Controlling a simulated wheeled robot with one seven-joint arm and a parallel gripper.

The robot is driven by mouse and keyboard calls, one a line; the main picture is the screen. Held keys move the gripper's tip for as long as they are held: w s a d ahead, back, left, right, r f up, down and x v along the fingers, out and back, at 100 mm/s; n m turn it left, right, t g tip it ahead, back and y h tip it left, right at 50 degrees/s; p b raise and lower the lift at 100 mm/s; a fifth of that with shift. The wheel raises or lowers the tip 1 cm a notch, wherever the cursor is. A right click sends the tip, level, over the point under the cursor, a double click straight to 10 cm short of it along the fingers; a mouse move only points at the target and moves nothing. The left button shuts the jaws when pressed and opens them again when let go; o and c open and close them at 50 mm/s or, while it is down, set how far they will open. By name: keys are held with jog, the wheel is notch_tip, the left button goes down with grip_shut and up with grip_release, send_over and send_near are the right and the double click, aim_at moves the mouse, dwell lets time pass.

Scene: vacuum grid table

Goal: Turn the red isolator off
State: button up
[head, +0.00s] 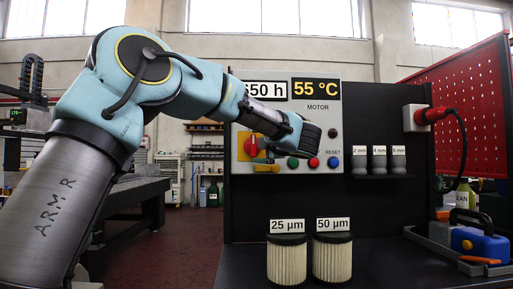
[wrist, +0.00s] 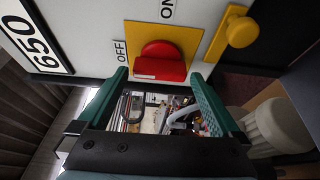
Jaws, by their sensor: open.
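The red isolator (head: 250,146) is a rotary handle on a yellow plate on the grey control panel. In the wrist view the isolator (wrist: 160,66) is close up, with an OFF label at the picture's left of it and an ON label above it. Its raised red grip lies roughly level in this view, along the line towards the OFF side. My gripper (wrist: 158,82) is open, its green fingers apart on either side of the red grip. I cannot tell whether they touch it. In the head view my fingers are hard to make out.
A yellow knob (wrist: 240,31) stands out near the isolator. Green, red and blue buttons (head: 313,162) sit on the panel (head: 325,120). Two filters (head: 287,262) stand on the table below.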

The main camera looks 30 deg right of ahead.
jog(key=s, duration=0.9)
jog(key=shift+s+a+b, duration=0.15)
jog(key=shift+a+b, duration=0.05)
jog(key=shift+b, duration=0.2)
